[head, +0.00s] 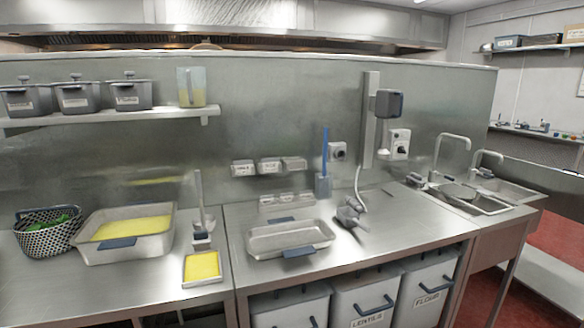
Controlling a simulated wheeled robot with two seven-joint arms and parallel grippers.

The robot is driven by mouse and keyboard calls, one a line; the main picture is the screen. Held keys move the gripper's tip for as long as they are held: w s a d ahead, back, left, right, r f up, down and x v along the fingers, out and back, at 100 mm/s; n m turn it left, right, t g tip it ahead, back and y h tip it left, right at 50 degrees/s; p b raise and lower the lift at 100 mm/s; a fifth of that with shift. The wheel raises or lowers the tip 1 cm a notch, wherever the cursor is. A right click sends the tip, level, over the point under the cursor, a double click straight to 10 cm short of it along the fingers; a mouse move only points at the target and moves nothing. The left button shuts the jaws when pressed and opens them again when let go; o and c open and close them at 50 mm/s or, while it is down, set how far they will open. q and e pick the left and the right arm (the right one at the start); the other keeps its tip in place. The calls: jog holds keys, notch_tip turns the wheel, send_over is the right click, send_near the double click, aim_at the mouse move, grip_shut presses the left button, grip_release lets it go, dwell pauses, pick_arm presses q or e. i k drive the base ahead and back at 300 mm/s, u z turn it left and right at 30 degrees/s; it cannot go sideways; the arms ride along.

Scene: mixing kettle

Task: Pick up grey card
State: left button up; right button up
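I cannot make out a grey card with certainty. A small, thin, dark grey piece (388,192) lies flat on the steel counter below the wall socket; it is too small to tell what it is. A grey device (350,212) with a white cord lies on the counter to its left. Neither of my grippers is in view.
An empty steel tray (262,244) stands mid-counter. To its left are a yellow-topped pad (201,268), a deep pan (168,241) with yellow contents, and a basket (38,240) of greens. A sink (478,204) is at right. The counter's right part is mostly clear.

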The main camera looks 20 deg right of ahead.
aim_at(243, 167)
jog(key=u, duration=0.35)
jog(key=i, duration=1.1)
jog(key=u, duration=0.3)
